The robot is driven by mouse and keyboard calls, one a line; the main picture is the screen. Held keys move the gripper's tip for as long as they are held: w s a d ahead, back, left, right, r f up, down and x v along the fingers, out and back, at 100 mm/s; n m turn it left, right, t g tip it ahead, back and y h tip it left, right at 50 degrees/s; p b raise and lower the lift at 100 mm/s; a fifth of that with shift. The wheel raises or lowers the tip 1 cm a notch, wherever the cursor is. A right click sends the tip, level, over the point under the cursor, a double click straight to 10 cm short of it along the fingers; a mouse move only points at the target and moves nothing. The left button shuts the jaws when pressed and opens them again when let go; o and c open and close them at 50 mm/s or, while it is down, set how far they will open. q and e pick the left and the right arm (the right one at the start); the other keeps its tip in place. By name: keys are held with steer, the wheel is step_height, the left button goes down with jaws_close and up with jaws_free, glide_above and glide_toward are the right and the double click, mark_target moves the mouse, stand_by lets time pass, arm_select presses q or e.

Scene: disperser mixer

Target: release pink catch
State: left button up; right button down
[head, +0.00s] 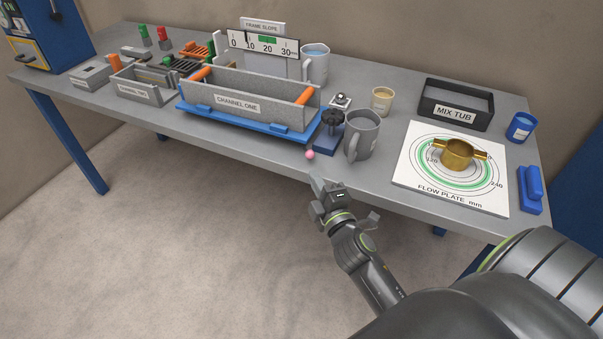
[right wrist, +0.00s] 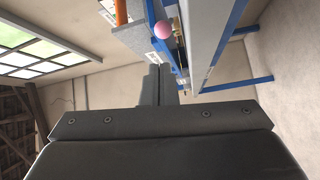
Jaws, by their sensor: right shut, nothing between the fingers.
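The pink catch (head: 310,154) is a small pink ball at the front right corner of the blue frame (head: 246,124) under the grey trough marked CHANNEL ONE (head: 290,115). In the right wrist view the pink catch (right wrist: 163,29) shows just beyond my fingertips, slightly right of them. My right gripper (head: 318,185) is shut and empty, in front of the table edge and a little below the catch. Its closed fingers (right wrist: 160,84) show in the wrist view, apart from the catch. My left gripper is not in view.
A black knob (head: 333,117) and a grey jug (head: 361,137) stand right of the catch. The flow plate (head: 410,178) with a brass ring (head: 458,154) lies further right, before the mix tub (head: 455,104). The floor before the table is clear.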

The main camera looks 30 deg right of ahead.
steer(key=shift+s+d+f, duration=0.1)
steer(key=shift+s+d, duration=0.1)
steer(key=shift+s, duration=0.45)
steer(key=shift+s+d, duration=0.2)
steer(key=shift+s, duration=0.4)
